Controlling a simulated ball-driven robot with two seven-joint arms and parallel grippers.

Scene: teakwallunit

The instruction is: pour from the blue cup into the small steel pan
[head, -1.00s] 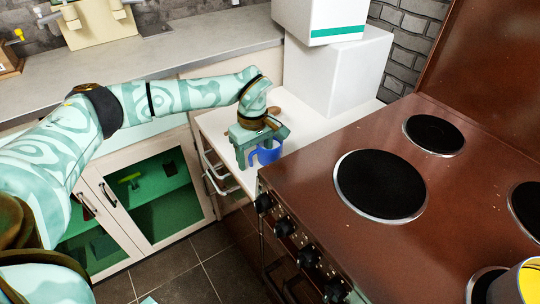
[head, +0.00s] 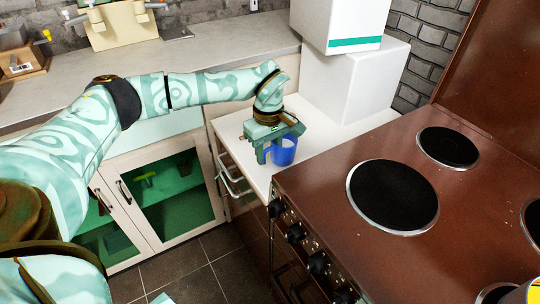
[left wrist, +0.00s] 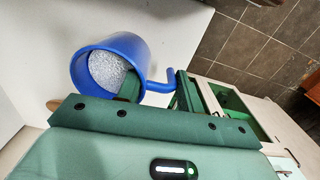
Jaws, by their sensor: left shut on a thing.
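The blue cup (head: 283,152) is at the white counter beside the stove, looking upright in the head view. In the left wrist view the cup (left wrist: 137,45) holds pale grey grains and its handle points right. My left gripper (head: 270,154) is shut on the cup's handle side. One finger lies at the rim and the other beside the handle. Whether the cup's base touches the counter is unclear. A rounded vessel with yellow showing (head: 534,291) is cut off at the bottom right corner; I cannot tell whether it is the small steel pan. My right gripper is out of view.
The brown stove (head: 400,250) with black hotplates (head: 393,195) stands right of the cup. White boxes (head: 352,80) are stacked behind it. A white counter (head: 262,180) is under the gripper. Glass-door cabinets (head: 180,195) stand to the left.

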